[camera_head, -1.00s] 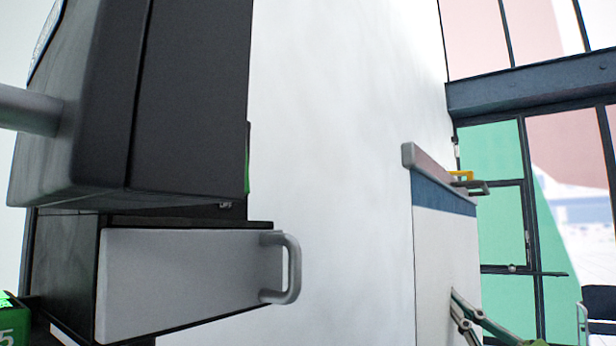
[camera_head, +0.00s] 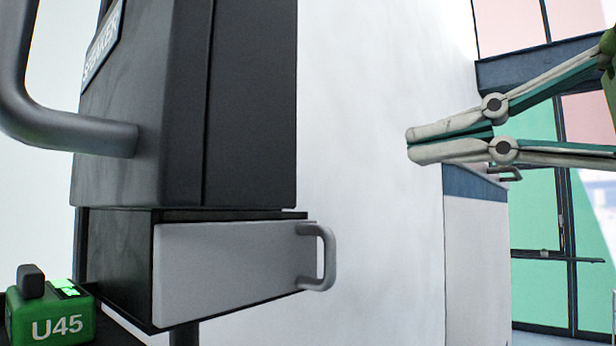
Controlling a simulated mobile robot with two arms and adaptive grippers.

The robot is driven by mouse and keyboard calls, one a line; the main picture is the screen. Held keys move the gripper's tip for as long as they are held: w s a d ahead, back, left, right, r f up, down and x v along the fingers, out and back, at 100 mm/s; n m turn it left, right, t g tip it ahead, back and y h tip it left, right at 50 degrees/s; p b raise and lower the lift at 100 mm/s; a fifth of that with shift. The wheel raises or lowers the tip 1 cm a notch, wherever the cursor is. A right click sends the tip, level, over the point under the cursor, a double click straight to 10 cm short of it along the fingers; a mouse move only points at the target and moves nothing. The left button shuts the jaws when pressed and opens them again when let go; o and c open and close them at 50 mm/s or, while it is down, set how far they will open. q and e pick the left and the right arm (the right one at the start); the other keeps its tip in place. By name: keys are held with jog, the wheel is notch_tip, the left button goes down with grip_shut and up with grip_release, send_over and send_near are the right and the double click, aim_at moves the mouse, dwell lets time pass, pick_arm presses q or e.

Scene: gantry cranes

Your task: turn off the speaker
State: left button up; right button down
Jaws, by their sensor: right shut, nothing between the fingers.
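A large dark box (camera_head: 250,110) fills the upper left. A label on its left face reads partly "SPEAKER" (camera_head: 102,45), seen at a steep angle. A thick grey bar handle (camera_head: 75,130) is fixed to that left face. My right gripper (camera_head: 410,145) comes in from the right edge, at mid-height. Its fingers are shut and empty, pointing left. In the picture it is right of the dark box, with a stretch of white wall between them. My left gripper is not in view.
Below the box sits a black unit with a grey panel (camera_head: 225,270) and a grey handle (camera_head: 322,258). A green block marked U45 (camera_head: 50,315) with a dark knob is at lower left. A white wall (camera_head: 380,230) stands behind; windows (camera_head: 540,230) are at right.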

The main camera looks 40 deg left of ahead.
aim_at(306, 220)
jog(key=shift+s+d+r+m+t+h, duration=0.15)
jog(key=shift+d+m+t+h, duration=0.2)
jog(key=shift+t, duration=0.25)
jog(key=shift+a, duration=0.1)
jog(key=shift+w+a+f+p, duration=0.3)
jog(key=shift+a+p, duration=0.6)
jog(key=shift+a, duration=1.35)
jog(key=shift+w+a+f+p, duration=0.1)
jog(key=shift+a+f+p, duration=0.6)
jog(key=shift+a, duration=1.6)
jog(key=shift+w+a+f+p, duration=0.15)
jog(key=shift+a+p, duration=0.95)
jog(key=shift+a, duration=1.15)
